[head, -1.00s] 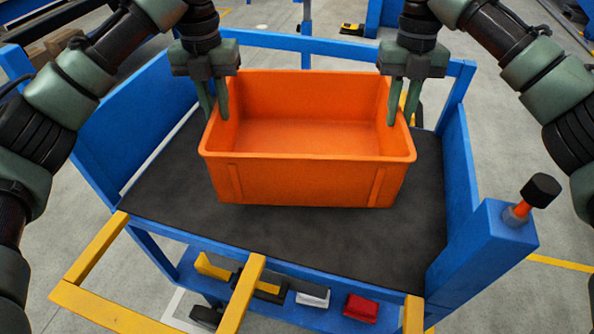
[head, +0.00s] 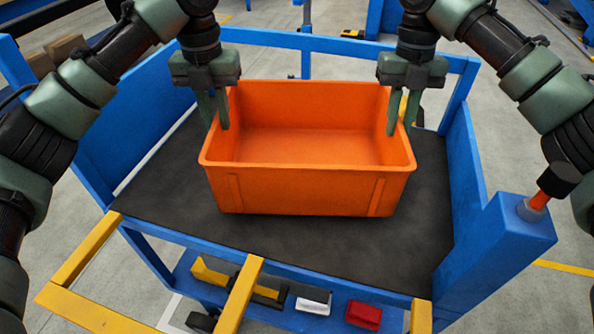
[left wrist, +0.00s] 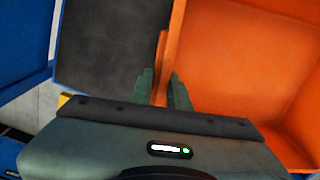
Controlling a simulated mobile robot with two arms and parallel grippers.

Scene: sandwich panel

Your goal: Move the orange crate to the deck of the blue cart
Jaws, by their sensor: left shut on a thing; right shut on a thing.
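The orange crate (head: 300,190) is empty and looks level, over the dark deck (head: 160,190) of the blue cart (head: 500,255). I cannot tell whether its bottom touches the deck. My left gripper (head: 215,126) is shut on the crate's left wall, fingers pointing down on either side of it. My right gripper (head: 402,126) is shut on the right wall in the same way. In the left wrist view, the left fingers (left wrist: 162,88) straddle the wall of the crate (left wrist: 230,55), with the deck (left wrist: 110,40) beside it.
Blue side panels and a back rail (head: 330,45) bound the deck. At the front are a yellow handle (head: 90,312) and a lower shelf with a red item (head: 362,314) and a white item (head: 313,301).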

